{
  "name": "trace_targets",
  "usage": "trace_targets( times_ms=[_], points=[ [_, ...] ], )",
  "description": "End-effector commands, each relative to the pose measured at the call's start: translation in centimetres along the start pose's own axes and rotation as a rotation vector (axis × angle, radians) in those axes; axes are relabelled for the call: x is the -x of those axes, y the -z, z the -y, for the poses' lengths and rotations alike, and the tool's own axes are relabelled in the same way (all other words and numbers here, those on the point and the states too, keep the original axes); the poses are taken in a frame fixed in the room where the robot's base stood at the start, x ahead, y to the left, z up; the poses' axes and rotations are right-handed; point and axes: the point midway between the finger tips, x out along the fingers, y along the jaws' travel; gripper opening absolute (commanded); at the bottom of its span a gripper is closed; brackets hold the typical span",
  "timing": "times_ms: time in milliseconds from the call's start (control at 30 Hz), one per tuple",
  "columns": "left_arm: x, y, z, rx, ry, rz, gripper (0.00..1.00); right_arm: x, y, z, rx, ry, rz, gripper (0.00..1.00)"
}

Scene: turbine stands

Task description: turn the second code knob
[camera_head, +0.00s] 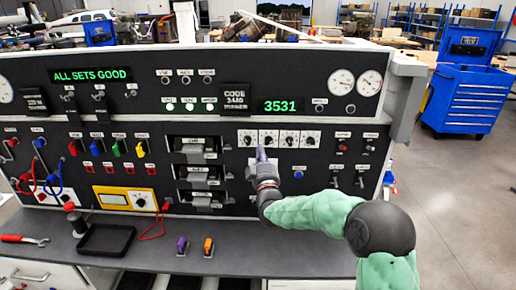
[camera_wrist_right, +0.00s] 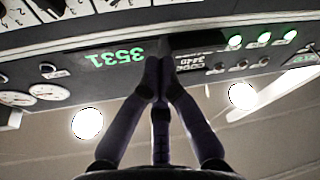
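The row of white code dial plates is in the middle of the head view, each with a dark knob. The second code knob (camera_head: 269,139) is second from the left. The green code display (camera_head: 281,106) reads 3531; it also shows upside down in the wrist view (camera_wrist_right: 115,55). My right gripper (camera_head: 262,152) points at the panel, its purple fingertips just below the first and second dials. In the wrist view the fingers (camera_wrist_right: 162,58) come together at their tips. I cannot tell whether the tips touch a knob. My left gripper is not in view.
A black tray (camera_head: 106,240), red-handled pliers (camera_head: 22,239) and purple (camera_head: 182,245) and orange (camera_head: 208,246) pieces lie on the grey bench (camera_head: 290,254). Slotted modules (camera_head: 200,174) are left of my gripper. A blue tool cabinet (camera_head: 466,97) stands at right, with open floor before it.

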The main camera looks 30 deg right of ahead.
Motion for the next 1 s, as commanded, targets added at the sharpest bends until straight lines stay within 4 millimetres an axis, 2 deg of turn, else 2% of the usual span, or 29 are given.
trace_targets(
  times_ms=[400, 500, 600, 700, 1000],
  points=[
    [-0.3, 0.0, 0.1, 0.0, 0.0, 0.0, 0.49, -7.5, -0.1, 0.1, -0.002, 0.0, 0.0, 0.0],
    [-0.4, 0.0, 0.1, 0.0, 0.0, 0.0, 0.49, -8.7, -0.4, 0.1, -0.001, 0.001, 0.002, 0.0],
    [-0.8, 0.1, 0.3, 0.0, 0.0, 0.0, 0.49, -7.9, -2.1, 0.1, -0.001, 0.002, 0.004, 0.0],
    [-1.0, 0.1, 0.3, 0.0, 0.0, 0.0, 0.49, -7.5, -3.0, 0.1, -0.002, 0.0, 0.002, 0.0],
    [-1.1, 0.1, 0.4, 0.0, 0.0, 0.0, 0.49, -7.2, -3.8, 0.0, -0.003, 0.001, 0.001, 0.0]
  ],
)
